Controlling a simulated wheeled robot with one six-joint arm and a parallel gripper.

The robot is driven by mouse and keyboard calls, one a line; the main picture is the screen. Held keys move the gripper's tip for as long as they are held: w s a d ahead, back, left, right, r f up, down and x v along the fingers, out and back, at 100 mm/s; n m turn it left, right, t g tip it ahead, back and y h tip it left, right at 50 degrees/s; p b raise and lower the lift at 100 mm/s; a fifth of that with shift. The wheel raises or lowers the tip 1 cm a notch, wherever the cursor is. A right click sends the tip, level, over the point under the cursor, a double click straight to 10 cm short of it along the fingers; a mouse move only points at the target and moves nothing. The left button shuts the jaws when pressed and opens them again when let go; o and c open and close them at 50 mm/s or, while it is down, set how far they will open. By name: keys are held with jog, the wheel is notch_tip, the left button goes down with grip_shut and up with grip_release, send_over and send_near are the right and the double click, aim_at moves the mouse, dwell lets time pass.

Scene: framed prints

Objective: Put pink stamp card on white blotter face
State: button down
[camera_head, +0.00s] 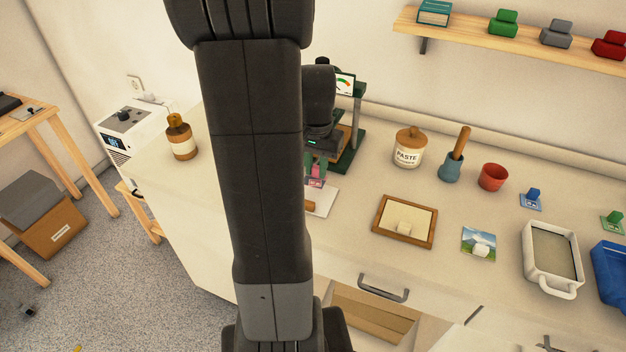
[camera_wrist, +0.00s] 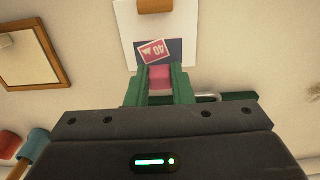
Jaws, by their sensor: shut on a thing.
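The pink stamp card (camera_head: 316,182) has a pink block grip and a small pale figure on its face. In the wrist view the card (camera_wrist: 155,51) lies across the white blotter face, tilted to its edges. My gripper (camera_head: 316,168) is shut on the block; its green fingers close on it in the wrist view (camera_wrist: 160,80). The white blotter (camera_head: 325,201) has a wooden handle (camera_wrist: 154,6) and a dark patch (camera_wrist: 181,47) beside the card. My arm hides part of the blotter in the head view. I cannot tell whether the card touches it.
A framed cream panel (camera_head: 419,209) stands right of the blotter. A green press (camera_head: 352,150) is close behind my gripper. A paste jar (camera_head: 408,152), a landscape print (camera_head: 478,239) and a white tray (camera_head: 526,270) are farther right. The counter's left end is mostly clear.

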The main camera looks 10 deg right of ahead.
aim_at(316, 178)
jog(key=shift+f, duration=2)
jog(key=shift+f, duration=0.15)
jog(key=c, duration=1.3)
grip_release()
notch_tip(316, 178, up, 12)
jog(key=shift+r+p, duration=0.15)
jog(key=shift+p, duration=0.2)
